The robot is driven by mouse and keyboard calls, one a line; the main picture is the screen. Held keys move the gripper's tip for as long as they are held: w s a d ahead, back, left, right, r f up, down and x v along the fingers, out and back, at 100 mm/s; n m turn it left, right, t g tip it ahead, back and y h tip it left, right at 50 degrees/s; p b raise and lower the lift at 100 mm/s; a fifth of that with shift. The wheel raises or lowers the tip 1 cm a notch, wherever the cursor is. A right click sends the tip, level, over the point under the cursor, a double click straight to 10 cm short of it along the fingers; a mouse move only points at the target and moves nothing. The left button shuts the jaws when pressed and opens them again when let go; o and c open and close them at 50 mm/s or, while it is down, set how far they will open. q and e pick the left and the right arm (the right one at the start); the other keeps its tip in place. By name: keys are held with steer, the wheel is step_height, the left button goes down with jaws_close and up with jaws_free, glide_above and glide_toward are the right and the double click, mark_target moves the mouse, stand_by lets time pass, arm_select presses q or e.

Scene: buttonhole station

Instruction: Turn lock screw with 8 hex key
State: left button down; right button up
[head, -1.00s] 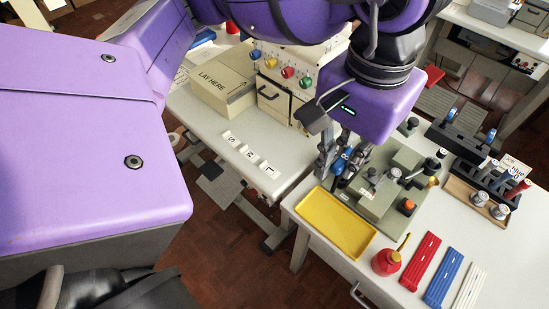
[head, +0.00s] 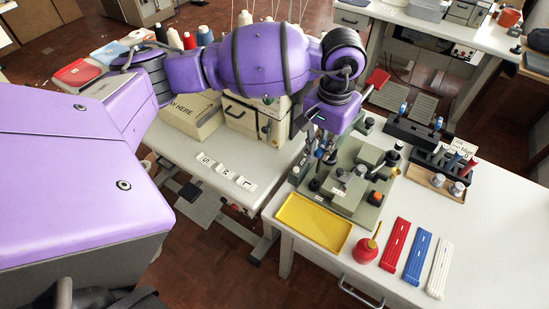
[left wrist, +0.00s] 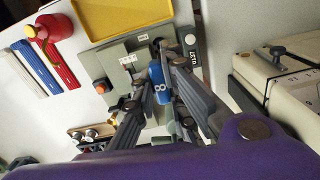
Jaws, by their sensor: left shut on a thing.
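My left gripper (head: 323,152) points down at the left back corner of the grey-green fixture (head: 345,203). It is shut on the hex key, whose blue handle (left wrist: 157,84) marked 8 shows between the fingers in the left wrist view. In the head view the handle (head: 331,157) is mostly hidden by the fingers. The key's tip is not clear, so I cannot tell whether it sits in a screw. A white label (left wrist: 193,62), apparently reading LOCK, is on the fixture beside the gripper; I cannot make out the lock screw. My right gripper is not in view.
A yellow tray (head: 281,219) lies at the fixture's near side. A red oil can (head: 366,251) and red, blue and white strips (head: 417,258) lie at the front. Racks of tools (head: 442,164) stand at right. A cream machine (head: 245,118) stands at left.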

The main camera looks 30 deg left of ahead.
mark_target(317, 172)
arm_select(q)
steer(key=shift+f+b, duration=0.45)
steer(key=shift+f, duration=1.5)
steer(key=shift+f+b, duration=0.3)
steer(key=shift+f, duration=0.15)
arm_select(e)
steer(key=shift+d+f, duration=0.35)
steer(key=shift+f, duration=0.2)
arm_select(q)
steer(key=shift+w+r, duration=0.1)
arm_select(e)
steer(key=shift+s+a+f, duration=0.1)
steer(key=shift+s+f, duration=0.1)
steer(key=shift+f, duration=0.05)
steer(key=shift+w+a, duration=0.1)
arm_select(q)
steer(key=shift+b, duration=0.35)
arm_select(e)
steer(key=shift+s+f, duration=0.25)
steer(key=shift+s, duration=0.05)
arm_select(q)
steer(key=shift+f, duration=0.55)
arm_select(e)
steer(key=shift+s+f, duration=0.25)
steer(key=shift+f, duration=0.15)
